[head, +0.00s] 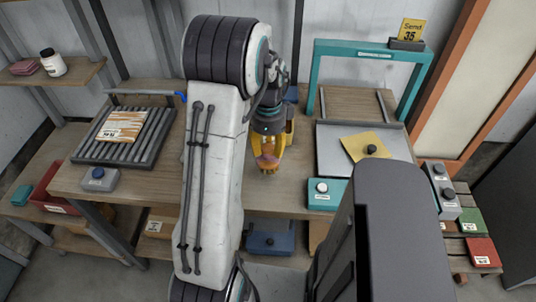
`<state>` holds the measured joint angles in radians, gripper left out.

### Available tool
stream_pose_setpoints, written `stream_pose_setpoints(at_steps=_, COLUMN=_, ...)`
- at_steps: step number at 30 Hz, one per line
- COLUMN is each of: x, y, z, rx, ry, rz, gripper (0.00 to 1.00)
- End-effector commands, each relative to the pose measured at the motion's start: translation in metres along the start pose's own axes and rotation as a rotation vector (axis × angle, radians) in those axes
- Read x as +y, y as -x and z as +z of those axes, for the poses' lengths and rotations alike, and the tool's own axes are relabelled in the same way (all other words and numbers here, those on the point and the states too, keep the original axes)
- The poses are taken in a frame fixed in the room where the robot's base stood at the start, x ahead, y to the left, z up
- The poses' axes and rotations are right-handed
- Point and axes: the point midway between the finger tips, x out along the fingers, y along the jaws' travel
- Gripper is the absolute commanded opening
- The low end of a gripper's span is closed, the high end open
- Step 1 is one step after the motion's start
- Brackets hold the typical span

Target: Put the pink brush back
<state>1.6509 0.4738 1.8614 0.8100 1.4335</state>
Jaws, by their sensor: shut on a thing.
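My gripper (268,166) points down over the middle of the wooden table, with yellow fingers. It is shut on a small pinkish-brown thing, which looks like the pink brush (267,161). Only a small part of the brush shows; the fingers and my arm hide the rest. I cannot tell whether the brush touches the table. No place that is clearly the brush's own shows in this view.
Right are a metal tray (330,160) with a yellow sheet (360,144), a teal frame (316,70) and a teal button box (324,202).

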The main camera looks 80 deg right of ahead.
Motion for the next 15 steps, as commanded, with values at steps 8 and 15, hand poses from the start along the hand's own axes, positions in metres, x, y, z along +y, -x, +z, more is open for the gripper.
stream_pose_setpoints(at_steps=8, x=-0.001, y=-0.019, z=0.001, rx=-0.001, ry=0.0, rz=0.005, gripper=0.11)
stream_pose_setpoints(at_steps=15, x=-0.001, y=-0.04, z=0.0, rx=0.0, ry=-0.001, rz=0.002, gripper=0.11)
